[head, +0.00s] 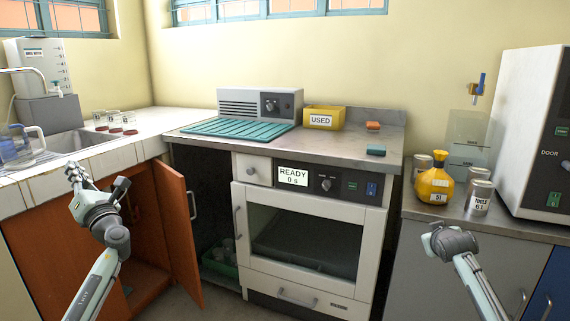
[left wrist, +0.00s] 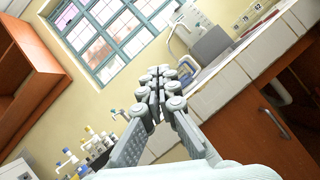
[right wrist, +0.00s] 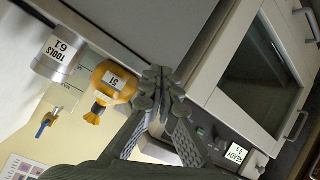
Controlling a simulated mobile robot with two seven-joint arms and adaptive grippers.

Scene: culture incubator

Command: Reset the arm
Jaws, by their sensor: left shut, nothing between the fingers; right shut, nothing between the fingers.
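My left gripper (head: 74,174) is raised in front of the sink counter at the left, its fingers pointing up. In the left wrist view its fingers (left wrist: 160,85) are shut together with nothing between them. My right arm comes in at the lower right of the head view, in front of the right-hand counter, with its gripper end turned away there. In the right wrist view the right gripper (right wrist: 160,85) is shut and empty. It appears in front of the yellow flask and the incubator, touching neither as far as I can see.
The incubator (head: 302,243) stands shut in the middle, its display reading READY 0 s. An orange cabinet door (head: 180,235) hangs open at the left. A yellow flask (head: 432,187) and metal tins (head: 479,199) stand on the right counter. A yellow USED box (head: 324,118) sits at the back.

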